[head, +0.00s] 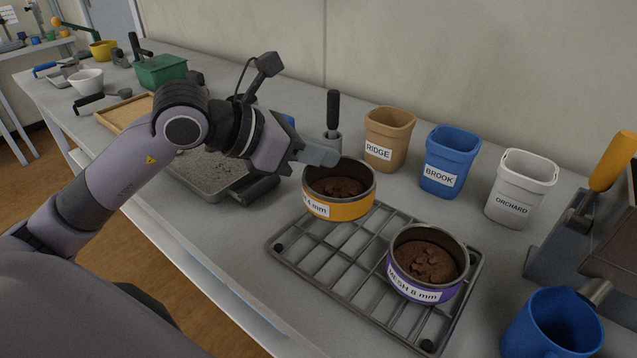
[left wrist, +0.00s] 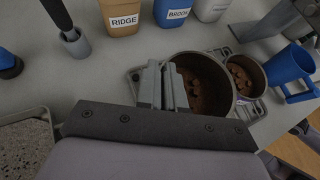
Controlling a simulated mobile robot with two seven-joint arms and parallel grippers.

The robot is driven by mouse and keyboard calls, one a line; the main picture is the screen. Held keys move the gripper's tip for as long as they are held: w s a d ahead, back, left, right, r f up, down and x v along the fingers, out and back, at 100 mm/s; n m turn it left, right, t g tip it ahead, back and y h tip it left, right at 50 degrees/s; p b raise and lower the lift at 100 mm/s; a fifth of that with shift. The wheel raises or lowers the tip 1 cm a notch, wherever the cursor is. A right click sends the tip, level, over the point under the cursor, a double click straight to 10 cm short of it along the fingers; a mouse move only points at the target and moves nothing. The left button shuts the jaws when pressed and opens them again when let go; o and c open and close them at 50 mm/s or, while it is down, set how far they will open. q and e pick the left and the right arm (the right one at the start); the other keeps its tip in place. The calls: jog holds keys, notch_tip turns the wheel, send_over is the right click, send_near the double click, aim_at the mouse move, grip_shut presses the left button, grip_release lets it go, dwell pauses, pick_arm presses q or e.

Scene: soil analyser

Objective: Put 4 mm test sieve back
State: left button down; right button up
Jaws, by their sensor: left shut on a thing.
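The 4 mm test sieve (head: 338,209), a round metal pan with a yellow band and brown soil inside, is at the back left end of the wire rack (head: 322,261). My left gripper (head: 322,153) is shut on its left rim. In the left wrist view the two fingers (left wrist: 161,86) straddle the wall of the sieve (left wrist: 230,66). I cannot tell whether the sieve touches the rack or hangs just above it. The purple-banded 8 mm sieve (head: 427,284), also holding soil, sits on the rack's right part.
Ridge (head: 388,139), Brook (head: 450,160) and Orchard (head: 519,187) tubs stand behind the rack. A blue mug (head: 550,322) is at the right front. A dark-handled tool in a grey holder (head: 332,138) stands behind the gripper. A grey tray (head: 213,170) lies left.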

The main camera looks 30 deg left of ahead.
aim_at(314, 179)
pick_arm(q)
jog(key=shift+f, duration=0.7)
jog(key=shift+f+b, duration=0.3)
jog(key=shift+f, duration=1.55)
jog(key=shift+f, duration=0.1)
jog(key=c, duration=1.3)
grip_release()
jog(key=shift+o, duration=0.2)
jog(key=shift+s, duration=0.1)
jog(key=b+v, duration=0.2)
jog(key=v, duration=1)
